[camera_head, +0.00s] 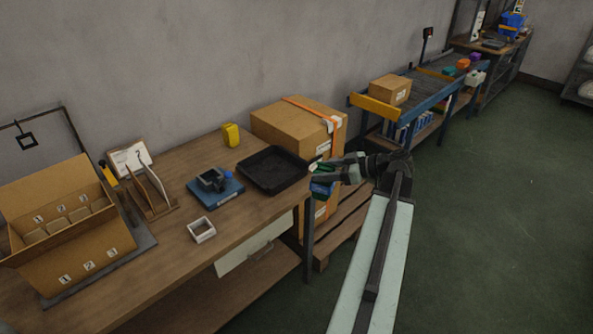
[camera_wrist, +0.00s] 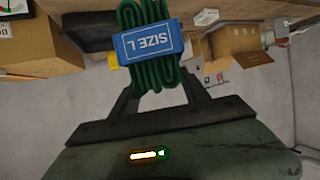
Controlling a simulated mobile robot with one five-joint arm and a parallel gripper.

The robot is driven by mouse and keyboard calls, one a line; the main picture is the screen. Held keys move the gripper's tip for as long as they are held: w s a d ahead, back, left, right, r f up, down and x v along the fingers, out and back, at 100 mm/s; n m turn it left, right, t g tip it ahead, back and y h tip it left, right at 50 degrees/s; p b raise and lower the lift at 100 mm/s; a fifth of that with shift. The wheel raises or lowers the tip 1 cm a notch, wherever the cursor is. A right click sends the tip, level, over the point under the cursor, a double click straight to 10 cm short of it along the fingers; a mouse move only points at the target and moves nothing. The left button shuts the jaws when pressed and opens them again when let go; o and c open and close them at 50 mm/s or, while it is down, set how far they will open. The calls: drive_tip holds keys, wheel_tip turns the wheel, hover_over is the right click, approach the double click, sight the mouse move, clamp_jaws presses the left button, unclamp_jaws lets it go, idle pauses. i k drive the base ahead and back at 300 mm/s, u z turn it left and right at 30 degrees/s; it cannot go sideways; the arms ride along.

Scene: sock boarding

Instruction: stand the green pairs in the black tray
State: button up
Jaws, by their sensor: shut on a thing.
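A green pair (camera_wrist: 150,75) with a blue "SIZE L" band (camera_wrist: 150,42) is between the fingers of my gripper (camera_wrist: 158,82) in the wrist view. In the head view my gripper (camera_head: 318,176) is shut on this pair (camera_head: 321,188), just past the bench's right edge and beside the box there. The fingers hide part of the pair. The black tray (camera_head: 271,170) lies on the bench, left of my gripper and apart from it. I see nothing standing in it. No other green pair is clearly visible.
A strapped carton (camera_head: 290,125) stands behind the tray. A blue scale (camera_head: 214,187), a white square frame (camera_head: 201,230), a yellow object (camera_head: 231,135) and a wooden rack (camera_head: 150,190) share the bench. An open numbered carton (camera_head: 75,250) is at left. The bench front is mostly clear.

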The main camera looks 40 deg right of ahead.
sight(278, 169)
drive_tip(key=z, duration=0.05)
drive_tip(key=i, duration=1)
drive_tip(key=z, duration=0.05)
